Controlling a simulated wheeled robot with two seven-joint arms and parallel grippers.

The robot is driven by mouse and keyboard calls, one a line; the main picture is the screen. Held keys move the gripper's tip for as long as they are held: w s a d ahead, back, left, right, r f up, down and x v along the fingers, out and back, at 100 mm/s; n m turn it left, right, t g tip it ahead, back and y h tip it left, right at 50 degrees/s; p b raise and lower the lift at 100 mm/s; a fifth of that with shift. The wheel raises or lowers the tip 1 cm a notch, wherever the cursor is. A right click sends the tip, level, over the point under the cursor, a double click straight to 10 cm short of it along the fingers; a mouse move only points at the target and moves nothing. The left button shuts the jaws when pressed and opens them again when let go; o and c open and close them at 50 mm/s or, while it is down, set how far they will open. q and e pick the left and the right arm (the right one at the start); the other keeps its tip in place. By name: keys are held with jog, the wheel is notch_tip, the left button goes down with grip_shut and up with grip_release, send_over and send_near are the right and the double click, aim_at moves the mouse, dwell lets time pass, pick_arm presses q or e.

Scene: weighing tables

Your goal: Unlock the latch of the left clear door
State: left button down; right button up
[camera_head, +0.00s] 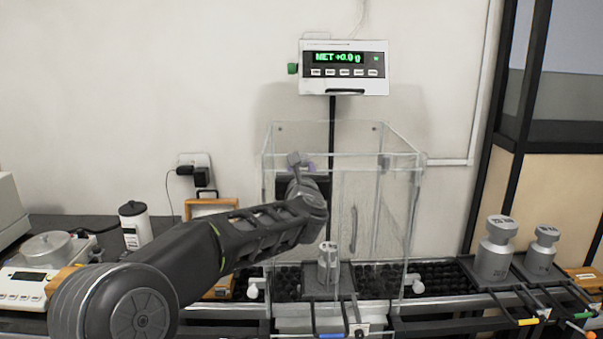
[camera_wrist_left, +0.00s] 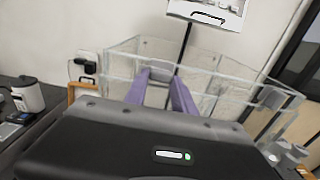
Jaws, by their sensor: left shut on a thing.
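The clear weighing enclosure (camera_head: 365,205) stands at the middle of the bench, with clear doors at its front. My left arm crosses in front of the left clear door (camera_head: 282,235) and hides part of it. My left gripper (camera_head: 300,164) is at the upper part of that door. In the left wrist view its two purple fingers (camera_wrist_left: 161,88) close on a small grey piece, which looks like the latch (camera_wrist_left: 161,75). The latch is mostly hidden by the fingers in the head view. My right gripper is not in view.
A metal weight (camera_head: 327,255) stands inside the enclosure. Larger weights (camera_head: 494,252) stand at the right. A display reading "NET +0.0 g" (camera_head: 344,66) is above on a pole. A white bottle (camera_head: 134,226) and a small scale (camera_head: 28,287) are at the left.

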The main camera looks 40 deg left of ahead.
pick_arm(q)
jog(key=c, duration=1)
grip_release()
jog(key=shift+c, duration=0.2)
jog(key=b+v, duration=0.2)
jog(key=v, duration=0.6)
jog(key=shift+b, duration=0.35)
jog(key=shift+w, duration=0.1)
